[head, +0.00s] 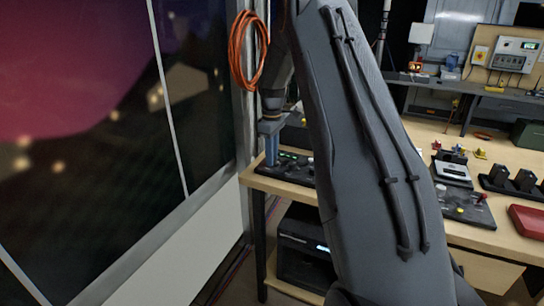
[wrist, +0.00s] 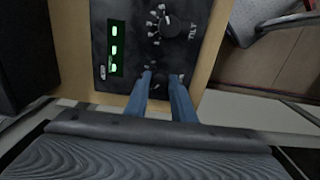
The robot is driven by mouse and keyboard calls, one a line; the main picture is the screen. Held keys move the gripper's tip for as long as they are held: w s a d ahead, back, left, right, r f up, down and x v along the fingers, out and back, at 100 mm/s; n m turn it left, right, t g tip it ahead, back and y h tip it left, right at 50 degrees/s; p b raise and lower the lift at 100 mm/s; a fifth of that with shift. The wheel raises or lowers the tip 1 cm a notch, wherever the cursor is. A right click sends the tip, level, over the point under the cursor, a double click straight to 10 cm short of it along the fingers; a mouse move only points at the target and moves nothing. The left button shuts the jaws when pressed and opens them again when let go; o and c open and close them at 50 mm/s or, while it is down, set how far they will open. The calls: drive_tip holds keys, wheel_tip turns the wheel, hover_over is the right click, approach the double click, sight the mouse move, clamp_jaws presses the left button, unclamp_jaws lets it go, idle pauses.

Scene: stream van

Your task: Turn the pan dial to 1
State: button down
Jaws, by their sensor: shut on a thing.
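A dark control panel (wrist: 128,22) with three green readouts (wrist: 114,48) fills the upper part of the wrist view. A round black dial (wrist: 168,24) with white marks around it sits beside lettering that appears to read TILT. My gripper (wrist: 162,80) has its blue fingers down at a second dark dial (wrist: 160,86), which is taken as the pan dial. The fingers are shut on it from both sides. They hide most of it, and its pointer and number cannot be read. In the head view my gripper (head: 272,162) reaches down to the panel (head: 296,166) at the desk's left end.
The wooden desk (head: 262,182) has a small device (head: 452,172), black holders (head: 512,182) and a red tray (head: 527,219) to the right. A black machine (head: 303,246) stands under it. An orange cable coil (head: 249,50) hangs by the window wall. My arm covers the middle.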

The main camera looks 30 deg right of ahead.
drive_tip(key=c, duration=1.5)
unclamp_jaws()
drive_tip(key=shift+r+b, duration=1.05)
drive_tip(key=shift+r, duration=2.9)
drive_tip(key=s+a+f+m, duration=0.2)
drive_tip(key=s+a, duration=0.5)
drive_tip(key=s, duration=0.4)
drive_tip(key=s+a+f+m, duration=0.3)
drive_tip(key=s+a, duration=0.3)
drive_tip(key=s, duration=0.5)
drive_tip(key=s+a+f+m, duration=0.2)
drive_tip(key=s+a, duration=0.5)
drive_tip(key=s, duration=0.4)
drive_tip(key=shift+a+f+m+t, duration=0.2)
drive_tip(key=shift+a+m+t, duration=0.1)
drive_tip(key=shift+m+t, duration=0.1)
